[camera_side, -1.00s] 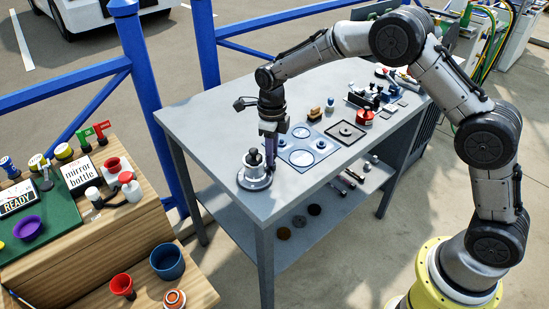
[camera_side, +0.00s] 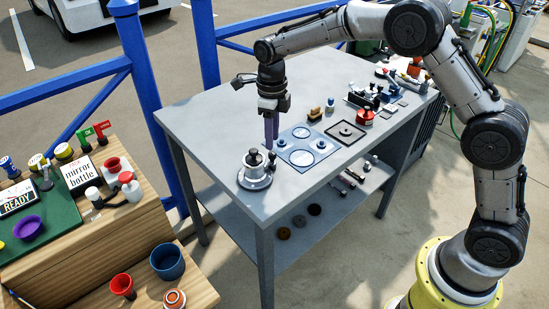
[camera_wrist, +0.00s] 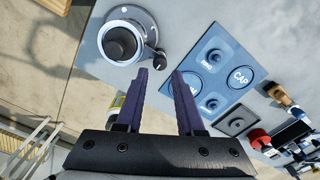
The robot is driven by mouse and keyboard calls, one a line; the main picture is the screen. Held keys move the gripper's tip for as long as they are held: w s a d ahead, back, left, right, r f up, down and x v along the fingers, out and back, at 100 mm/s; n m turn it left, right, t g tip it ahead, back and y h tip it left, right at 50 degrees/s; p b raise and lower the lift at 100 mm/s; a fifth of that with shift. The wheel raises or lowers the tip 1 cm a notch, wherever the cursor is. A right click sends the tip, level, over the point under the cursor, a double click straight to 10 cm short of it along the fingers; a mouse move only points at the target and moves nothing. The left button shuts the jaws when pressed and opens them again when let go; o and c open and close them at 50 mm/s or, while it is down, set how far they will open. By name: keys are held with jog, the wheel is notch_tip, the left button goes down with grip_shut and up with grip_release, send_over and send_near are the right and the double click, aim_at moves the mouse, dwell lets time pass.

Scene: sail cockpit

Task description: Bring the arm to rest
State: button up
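My gripper (camera_side: 271,130) hangs pointing down above the left part of the grey table (camera_side: 215,120). In the wrist view, the two purple fingers of my gripper (camera_wrist: 163,75) stand apart with nothing between them. A round metal device with a black knob (camera_side: 256,178) stands on the table near its left front edge, just below and left of the fingertips. It also shows in the wrist view as a round metal device (camera_wrist: 125,42) at the upper left, apart from the fingers.
A blue mat (camera_side: 300,160) with round marked spots lies right of my gripper. Behind it are a dark square tray (camera_side: 345,132), a red item (camera_side: 365,117) and a wooden-handled item (camera_side: 314,113). A wooden bench (camera_side: 110,235) stands at left. The table's back left is clear.

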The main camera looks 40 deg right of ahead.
jog(key=shift+r, duration=0.15)
jog(key=shift+d+r, duration=0.15)
jog(key=shift+r, duration=0.2)
notch_tip(320, 180, up, 10)
jog(key=s+d+t, duration=0.2)
jog(key=s+d+r+n+t, duration=0.25)
jog(key=s+r+n, duration=0.25)
jog(key=s+r, duration=0.6)
jog(key=s+d+f+n, duration=0.1)
jog(key=s+f+n, duration=0.3)
jog(key=s+n, duration=0.6)
jog(key=s+f+n+t, duration=0.1)
jog(key=s+f+n, duration=0.4)
jog(key=s+n, duration=0.5)
jog(key=shift+s+d+f+n, duration=0.25)
jog(key=shift+s+d+n, duration=0.1)
jog(key=shift+n, duration=2.25)
